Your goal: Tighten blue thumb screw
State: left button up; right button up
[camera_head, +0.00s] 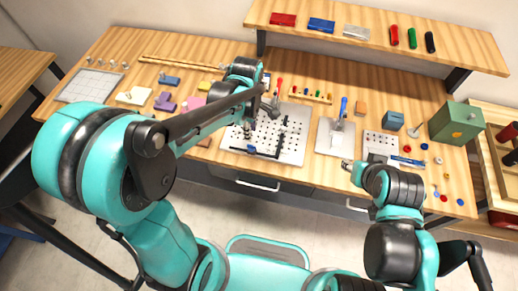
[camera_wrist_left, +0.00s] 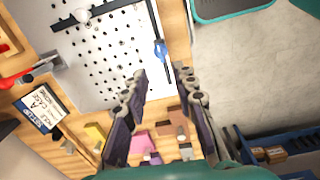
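The blue thumb screw (camera_wrist_left: 161,50) shows in the left wrist view at the edge of a perforated metal plate (camera_wrist_left: 112,68), beyond my left fingertips.
A red-handled clamp (camera_head: 278,88) and a black L-shaped bar (camera_head: 264,153) are on the plate. A blue-handled clamp (camera_head: 342,110) stands on another plate to the right. A green box (camera_head: 456,123) is at the far right. A shelf (camera_head: 376,40) overhangs the back.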

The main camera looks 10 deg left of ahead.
aim_at(251, 146)
pick_arm(q)
jog(key=shift+d+f+n, duration=0.15)
jog(key=shift+f+n, duration=0.1)
jog(key=shift+n, duration=0.05)
notch_tip(251, 146, down, 8)
jog(key=shift+r+b, duration=0.1)
jog(key=shift+b, duration=1.1)
grip_shut()
